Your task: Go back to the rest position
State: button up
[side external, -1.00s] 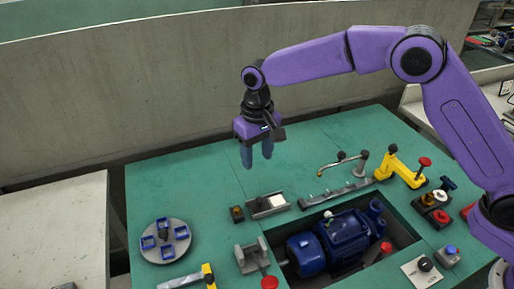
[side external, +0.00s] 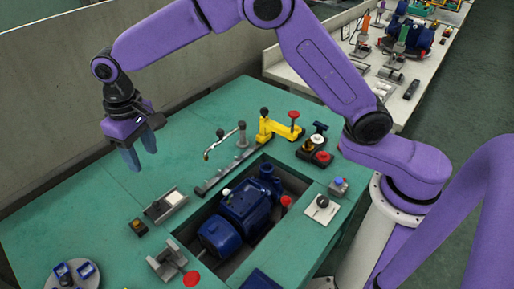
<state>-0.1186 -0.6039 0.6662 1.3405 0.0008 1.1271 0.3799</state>
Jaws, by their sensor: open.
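My purple gripper (side external: 140,155) hangs in the air at the left of the view, fingers pointing down. Its two blue fingers are apart, with nothing seen between them. It appears above the back left part of the green table (side external: 185,140), clear of the parts on it. The blue pump motor (side external: 238,215) lies in the dark recess in the table, to the right of and below my gripper in the picture.
A grey holder with a white block (side external: 166,205) and a small dark block (side external: 138,228) stand below my gripper. A yellow clamp (side external: 276,128), a grey lever fixture (side external: 222,174), red-topped controls (side external: 316,150) and a round tray with blue pieces (side external: 70,281) surround the recess.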

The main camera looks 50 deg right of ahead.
jog(key=s+d+r+n, duration=0.1)
jog(key=s+d+n, duration=0.3)
jog(key=s+d, duration=0.9)
jog(key=s+d+r+n, duration=0.1)
jog(key=s+d+n, duration=0.3)
jog(key=s+d, duration=0.9)
jog(key=s, duration=0.5)
jog(key=shift+s+d+r+n, duration=0.15)
jog(key=shift+d+r+n, duration=0.1)
jog(key=shift+r+n, duration=0.05)
